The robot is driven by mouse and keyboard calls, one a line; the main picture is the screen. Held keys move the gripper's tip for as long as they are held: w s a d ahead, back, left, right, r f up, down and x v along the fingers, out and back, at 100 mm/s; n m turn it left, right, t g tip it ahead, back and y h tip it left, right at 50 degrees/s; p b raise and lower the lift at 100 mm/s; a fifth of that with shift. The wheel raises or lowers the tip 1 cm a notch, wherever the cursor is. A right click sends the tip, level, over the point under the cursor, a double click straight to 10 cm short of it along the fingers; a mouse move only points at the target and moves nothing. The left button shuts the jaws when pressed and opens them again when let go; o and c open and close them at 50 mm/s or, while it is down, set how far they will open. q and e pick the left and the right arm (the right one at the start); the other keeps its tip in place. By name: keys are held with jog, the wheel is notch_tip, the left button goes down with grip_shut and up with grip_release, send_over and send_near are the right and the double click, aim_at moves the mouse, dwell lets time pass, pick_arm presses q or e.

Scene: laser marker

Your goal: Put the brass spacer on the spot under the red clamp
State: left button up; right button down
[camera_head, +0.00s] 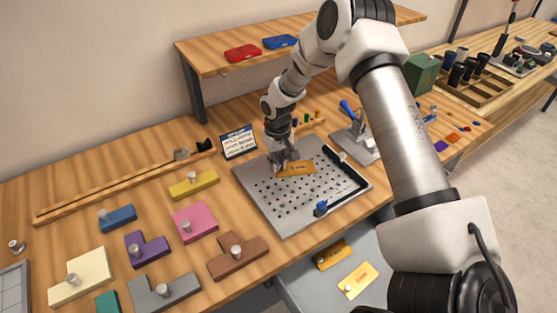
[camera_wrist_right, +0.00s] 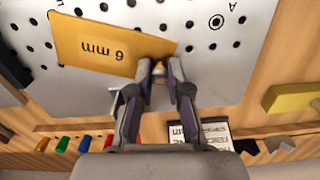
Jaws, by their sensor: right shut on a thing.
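The brass spacer (camera_head: 297,168) is a flat yellow plate over the perforated grey plate (camera_head: 262,205). In the wrist view the spacer (camera_wrist_right: 105,45) reads "6 mm". My right gripper (camera_head: 283,158) is shut on the spacer near its edge, and its fingers also show in the wrist view (camera_wrist_right: 163,80). I cannot tell whether the spacer touches the perforated plate. I cannot clearly make out a red clamp. My left gripper is not in view.
Two more brass plates (camera_head: 357,280) lie in a grey tray at the front. A blue-handled clamp (camera_head: 348,108) stands right of the plate. Coloured knobbed blocks (camera_head: 195,222) cover the table's left. A small sign (camera_head: 238,142) stands behind the plate.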

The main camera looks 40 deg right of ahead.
jog(key=shift+s+a+r, duration=0.15)
jog(key=shift+s+a, duration=0.1)
jog(key=c, duration=1.1)
grip_release()
jog(key=shift+w+d+f, duration=0.1)
jog(key=shift+w+f, duration=0.05)
jog(key=shift+f, duration=0.1)
notch_tip(320, 180, up, 12)
jog(key=shift+r+b, duration=0.25)
jog(key=shift+b, duration=1)
